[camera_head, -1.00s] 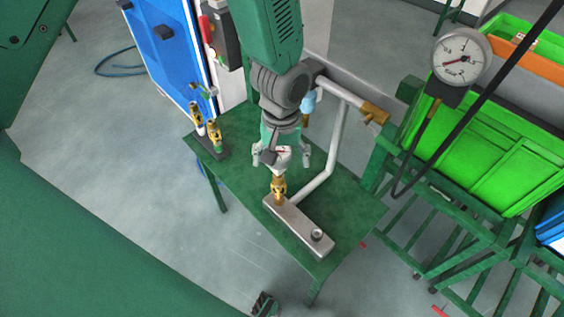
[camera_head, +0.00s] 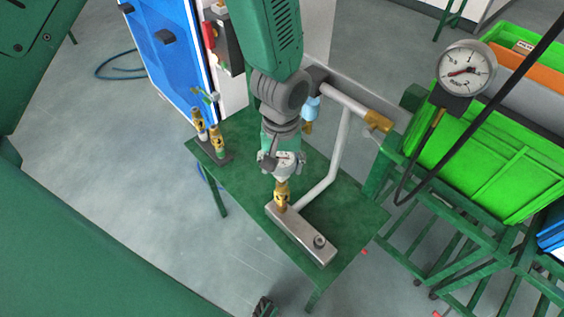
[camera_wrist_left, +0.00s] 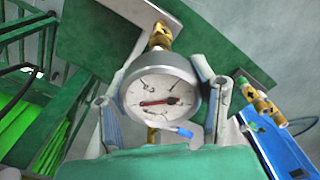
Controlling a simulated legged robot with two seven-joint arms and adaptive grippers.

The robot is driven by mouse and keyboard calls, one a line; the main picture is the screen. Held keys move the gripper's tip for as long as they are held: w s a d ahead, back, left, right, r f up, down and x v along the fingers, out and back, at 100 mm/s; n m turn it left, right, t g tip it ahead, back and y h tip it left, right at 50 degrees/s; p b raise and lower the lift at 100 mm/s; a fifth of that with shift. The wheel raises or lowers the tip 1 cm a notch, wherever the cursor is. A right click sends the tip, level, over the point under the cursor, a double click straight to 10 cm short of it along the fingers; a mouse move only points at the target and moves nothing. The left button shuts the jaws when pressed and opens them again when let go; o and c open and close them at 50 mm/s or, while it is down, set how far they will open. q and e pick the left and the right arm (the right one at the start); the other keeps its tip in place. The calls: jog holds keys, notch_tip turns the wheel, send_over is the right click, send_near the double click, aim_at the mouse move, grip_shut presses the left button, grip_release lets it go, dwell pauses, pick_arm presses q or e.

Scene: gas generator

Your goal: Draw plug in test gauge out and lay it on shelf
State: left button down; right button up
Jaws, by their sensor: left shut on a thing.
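The plug-in test gauge (camera_head: 285,160) has a round white dial and a brass plug (camera_head: 282,195) below it. The plug stands upright on the metal block (camera_head: 300,236), at the end with the brass fitting. My left gripper (camera_head: 281,163) is shut on the gauge from above. In the left wrist view the gauge dial (camera_wrist_left: 158,100) sits between the two fingers, and the brass plug (camera_wrist_left: 160,38) meets the block behind it. The block lies on a green shelf (camera_head: 240,185) with legs. My right gripper is out of view.
Two brass fittings (camera_head: 217,140) stand on a dark base at the shelf's left. A grey pipe (camera_head: 335,160) rises from the block to a brass end. Another gauge (camera_head: 467,68) with a black hose is at the right, before green bins (camera_head: 490,150). The shelf's left middle is clear.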

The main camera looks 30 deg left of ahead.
aim_at(282, 158)
pick_arm(q)
jog(key=shift+s+d+r+p, duration=0.1)
jog(key=shift+d+r+p, duration=0.05)
jog(key=shift+r+p, duration=1.9)
jog(key=shift+r, duration=0.1)
jog(key=shift+r+p, duration=1.6)
jog(key=shift+p, duration=0.15)
jog(key=shift+f, duration=0.1)
